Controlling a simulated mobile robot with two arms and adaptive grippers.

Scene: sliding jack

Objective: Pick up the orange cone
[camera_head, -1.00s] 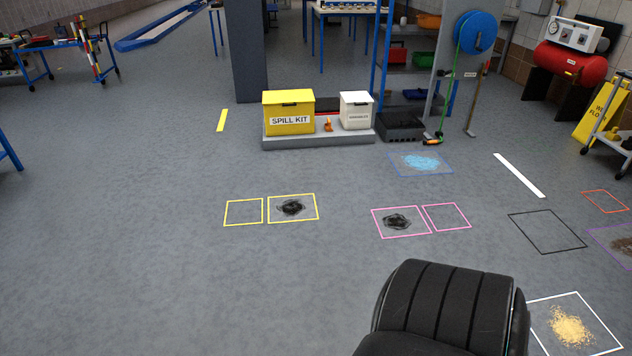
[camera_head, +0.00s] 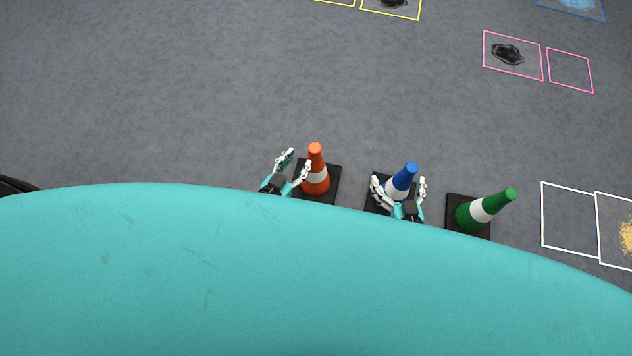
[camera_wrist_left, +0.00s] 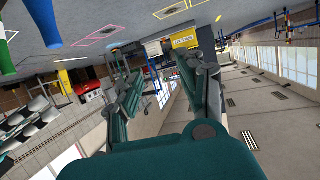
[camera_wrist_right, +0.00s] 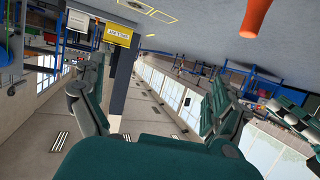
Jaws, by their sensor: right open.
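My right gripper (camera_head: 399,186) is open and overlaps the blue cone (camera_head: 407,174) in the head view. In the right wrist view its fingers (camera_wrist_right: 155,78) are apart and empty, and the orange cone (camera_wrist_right: 257,12) shows at the top.
A green cone (camera_head: 498,202) stands right of the blue one; both also show at the left wrist view's upper left. White squares (camera_head: 570,187) and pink squares (camera_head: 545,62) mark the floor. The grey floor (camera_head: 180,90) left and beyond is clear.

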